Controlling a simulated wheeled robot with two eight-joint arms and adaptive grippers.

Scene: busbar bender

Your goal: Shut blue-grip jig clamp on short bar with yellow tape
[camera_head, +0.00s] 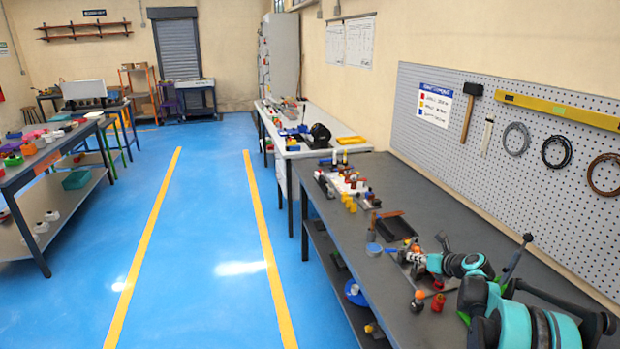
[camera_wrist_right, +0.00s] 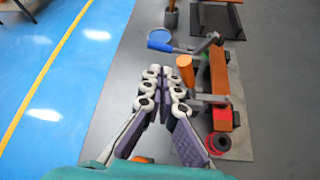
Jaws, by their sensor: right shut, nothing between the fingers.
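My right gripper (camera_wrist_right: 165,72) is shut and empty, above the bench at the left side of the jig (camera_wrist_right: 241,146). The blue grip (camera_wrist_right: 158,45) of a clamp lies just beyond the fingertips, its grey lever (camera_wrist_right: 205,46) running right. I cannot tell whether the fingers touch it. An orange grip (camera_wrist_right: 185,70) stands right of the fingertips. A copper-orange bar (camera_wrist_right: 218,72) lies along the jig; I cannot make out yellow tape. In the head view, my right gripper (camera_head: 413,258) partly hides the jig. My left gripper is not in view.
A red ring (camera_wrist_right: 215,142) lies near the jig's front. A pegboard (camera_head: 570,180) stands behind the bench. The blue floor aisle is clear.

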